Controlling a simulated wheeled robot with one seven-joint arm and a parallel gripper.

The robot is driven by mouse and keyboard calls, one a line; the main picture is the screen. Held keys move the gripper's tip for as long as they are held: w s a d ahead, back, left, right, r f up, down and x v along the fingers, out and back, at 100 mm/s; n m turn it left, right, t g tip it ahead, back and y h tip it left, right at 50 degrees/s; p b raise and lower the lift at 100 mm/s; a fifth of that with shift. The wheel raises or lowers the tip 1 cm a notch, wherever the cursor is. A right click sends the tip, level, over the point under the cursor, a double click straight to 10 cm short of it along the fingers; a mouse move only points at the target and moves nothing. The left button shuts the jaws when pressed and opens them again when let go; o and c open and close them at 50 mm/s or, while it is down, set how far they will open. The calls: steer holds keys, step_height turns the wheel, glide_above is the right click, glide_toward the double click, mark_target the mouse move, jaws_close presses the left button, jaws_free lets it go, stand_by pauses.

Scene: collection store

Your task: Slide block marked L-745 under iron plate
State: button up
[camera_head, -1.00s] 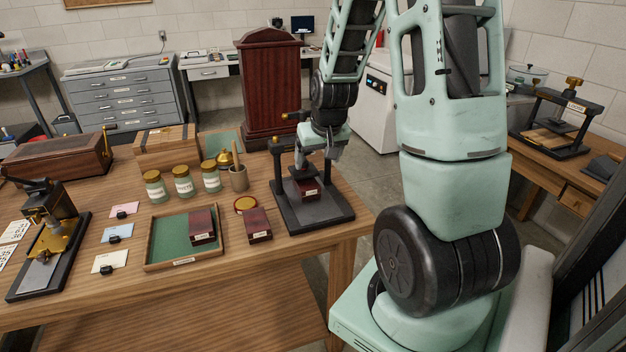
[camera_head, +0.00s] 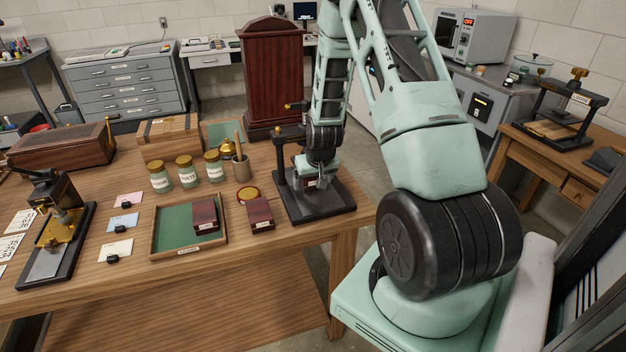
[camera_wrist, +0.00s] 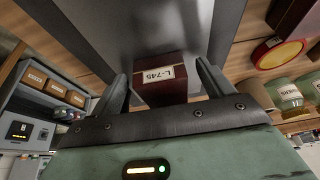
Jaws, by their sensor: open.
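The block marked L-745 (camera_wrist: 160,76), dark red with a white label, shows between my gripper's (camera_wrist: 164,82) fingers in the wrist view. Grey metal (camera_wrist: 85,25) of the press lies around its far end. The fingers are apart, one on each side of the block; I cannot tell whether either touches it. In the head view my gripper (camera_head: 313,180) is low over the black press base (camera_head: 322,207) at the table's right end and hides the block. I cannot clearly make out the iron plate or how far the block reaches under it.
Left of the press stand another dark red block (camera_head: 260,213), a round red-rimmed tin (camera_head: 248,194), a mortar (camera_head: 240,172) and several jars (camera_head: 186,172). A green-lined tray (camera_head: 172,235) holds a similar block (camera_head: 206,216). The press post (camera_head: 281,170) rises close to my gripper.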

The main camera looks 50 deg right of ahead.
steer(key=shift+f, duration=0.2)
steer(key=c, duration=1.1)
steer(key=shift+w, duration=0.1)
steer(key=shift+c, duration=0.2)
steer(key=shift+w+d, duration=0.1)
steer(key=shift+d, duration=0.05)
steer(key=shift+w+d, duration=0.45)
steer(key=shift+w, duration=0.25)
steer(key=shift+w+d+r, duration=0.1)
steer(key=shift+w+d, duration=0.15)
steer(key=shift+w, duration=0.15)
steer(key=o, duration=1.1)
steer(key=shift+w, duration=0.1)
